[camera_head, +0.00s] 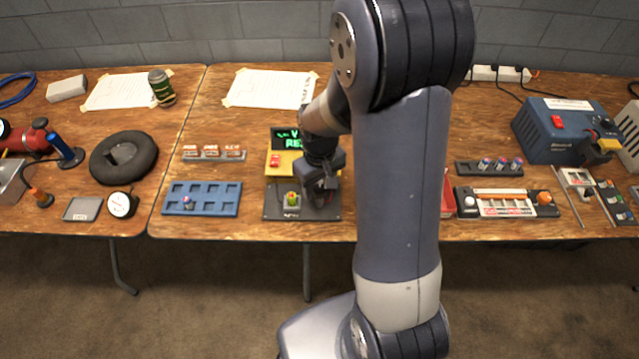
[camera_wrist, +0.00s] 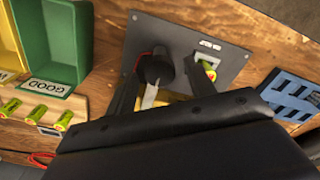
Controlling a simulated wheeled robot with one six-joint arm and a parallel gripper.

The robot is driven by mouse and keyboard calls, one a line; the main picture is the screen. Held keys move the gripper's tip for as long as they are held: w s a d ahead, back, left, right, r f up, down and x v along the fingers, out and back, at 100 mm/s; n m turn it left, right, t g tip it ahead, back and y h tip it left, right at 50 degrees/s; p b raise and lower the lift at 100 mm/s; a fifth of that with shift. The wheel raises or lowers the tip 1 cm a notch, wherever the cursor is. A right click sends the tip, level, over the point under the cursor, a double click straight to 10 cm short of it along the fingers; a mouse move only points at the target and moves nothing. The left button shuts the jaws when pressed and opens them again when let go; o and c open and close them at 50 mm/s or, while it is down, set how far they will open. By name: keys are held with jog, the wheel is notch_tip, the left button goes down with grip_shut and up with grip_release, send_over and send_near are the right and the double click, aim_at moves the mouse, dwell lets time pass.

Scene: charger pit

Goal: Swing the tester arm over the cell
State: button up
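The tester (camera_head: 283,163) has a yellow body, a green-lit display (camera_head: 286,139) and a dark base plate (camera_head: 287,215). A green cell (camera_head: 291,199) sits in a cradle on that plate; it also shows in the wrist view (camera_wrist: 208,70). The tester arm (camera_wrist: 150,97) appears as a pale strip with a black knob (camera_wrist: 155,68), to the side of the cell and apart from it. My gripper (camera_head: 322,192) is low over the plate, right of the cell. In the wrist view its fingers (camera_wrist: 165,66) are apart with the knob between them; contact cannot be told.
A blue tray (camera_head: 203,210) with one cell stands left of the tester. In the wrist view a green bin (camera_wrist: 75,45) marked GOOD and a row of several cells (camera_wrist: 35,112) lie left. A rack (camera_head: 489,172) and blue power unit (camera_head: 565,135) stand right.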

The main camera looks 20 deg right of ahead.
grip_shut()
dwell(0.3)
jog(key=shift+n, duration=0.3)
jog(key=n, duration=0.3)
jog(key=shift+n+b, duration=0.3)
jog(key=n, duration=0.4)
jog(key=shift+n, duration=0.3)
jog(key=n, duration=0.4)
jog(key=shift+b, duration=0.35)
jog(key=shift+n, duration=2.5)
jog(key=shift+o, duration=0.2)
grip_release()
